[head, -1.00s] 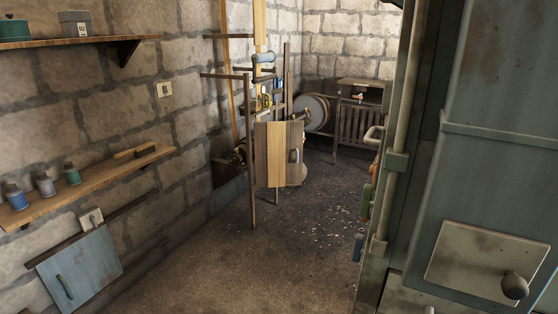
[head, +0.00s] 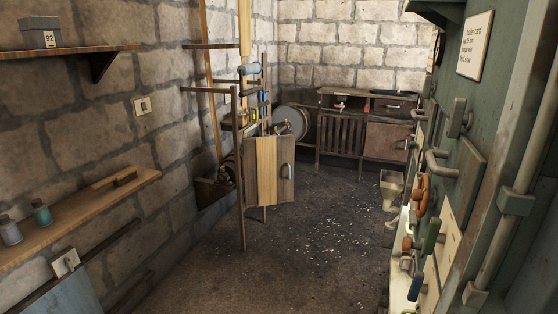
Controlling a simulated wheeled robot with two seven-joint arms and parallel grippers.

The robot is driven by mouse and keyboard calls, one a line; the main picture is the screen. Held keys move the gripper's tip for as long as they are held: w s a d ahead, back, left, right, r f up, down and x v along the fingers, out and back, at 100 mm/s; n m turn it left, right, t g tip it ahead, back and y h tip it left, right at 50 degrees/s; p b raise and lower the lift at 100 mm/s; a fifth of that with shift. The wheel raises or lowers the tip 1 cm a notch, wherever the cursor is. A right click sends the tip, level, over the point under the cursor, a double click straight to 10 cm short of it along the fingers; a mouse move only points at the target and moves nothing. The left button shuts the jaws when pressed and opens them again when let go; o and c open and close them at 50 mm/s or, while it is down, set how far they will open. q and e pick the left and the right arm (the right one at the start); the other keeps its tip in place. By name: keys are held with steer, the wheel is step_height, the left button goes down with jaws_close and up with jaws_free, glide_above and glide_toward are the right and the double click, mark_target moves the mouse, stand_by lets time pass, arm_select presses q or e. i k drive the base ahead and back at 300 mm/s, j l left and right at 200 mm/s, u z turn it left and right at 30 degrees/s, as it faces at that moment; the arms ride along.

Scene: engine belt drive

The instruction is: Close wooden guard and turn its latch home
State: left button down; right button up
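The wooden guard (head: 267,171) is a panel of light and darker upright boards in the middle of the head view. It hangs on a frame of posts (head: 239,165) and appears to stand swung out from the machinery behind. Neither of my grippers is in view.
At left are wall shelves (head: 90,205) with jars and a grey box (head: 40,33). At right a green cabinet (head: 484,75) and hanging tools (head: 422,190) crowd the edge. A wooden bench (head: 345,140) stands at the back.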

mark_target(269, 162)
steer(key=i+j, duration=0.6)
steer(key=i, duration=0.15)
steer(key=i+j, duration=0.6)
steer(key=i+l+z, duration=0.1)
steer(key=i+z, duration=0.25)
steer(key=i, duration=0.5)
steer(key=i+j+z, duration=0.2)
steer(key=i+z, duration=0.2)
steer(key=i, duration=0.5)
